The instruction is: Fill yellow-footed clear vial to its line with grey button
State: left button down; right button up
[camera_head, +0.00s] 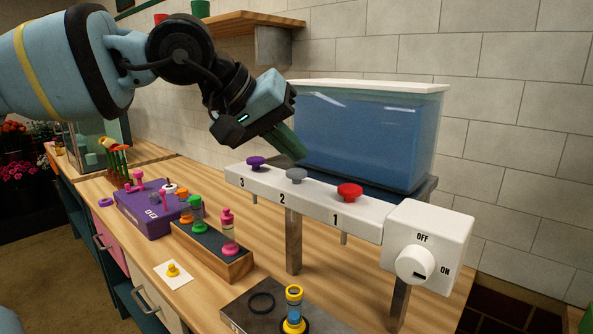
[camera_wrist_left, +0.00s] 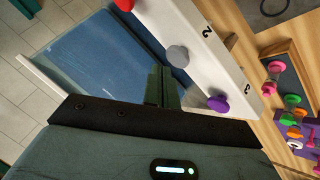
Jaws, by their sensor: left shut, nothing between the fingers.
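A clear vial with a yellow rim (camera_head: 293,293) stands on a dark plate (camera_head: 243,307) at the bottom of the head view. Blue shows low in it, and its lower end is partly cut off by the frame. The grey button (camera_head: 296,175) sits above number 2 on the white dispenser bar (camera_head: 375,217); it also shows in the left wrist view (camera_wrist_left: 177,56). My left gripper (camera_head: 297,151) is shut and empty, its fingertips just above and behind the grey button. I cannot tell whether they touch it. My right gripper is not in view.
A purple button (camera_head: 255,162) and a red button (camera_head: 349,191) flank the grey one. A blue water tank (camera_head: 365,135) stands behind the bar. A white OFF/ON knob box (camera_head: 430,245) is at right. A wooden rack (camera_head: 212,251) with colourful vials stands left.

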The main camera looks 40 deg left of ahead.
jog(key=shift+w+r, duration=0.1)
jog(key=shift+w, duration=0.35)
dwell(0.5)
pick_arm(q)
jog(key=shift+f+b, duration=0.35)
jog(key=shift+f, duration=0.15)
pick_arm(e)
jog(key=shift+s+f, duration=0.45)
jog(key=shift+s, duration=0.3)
pick_arm(q)
jog(key=shift+f, duration=0.1)
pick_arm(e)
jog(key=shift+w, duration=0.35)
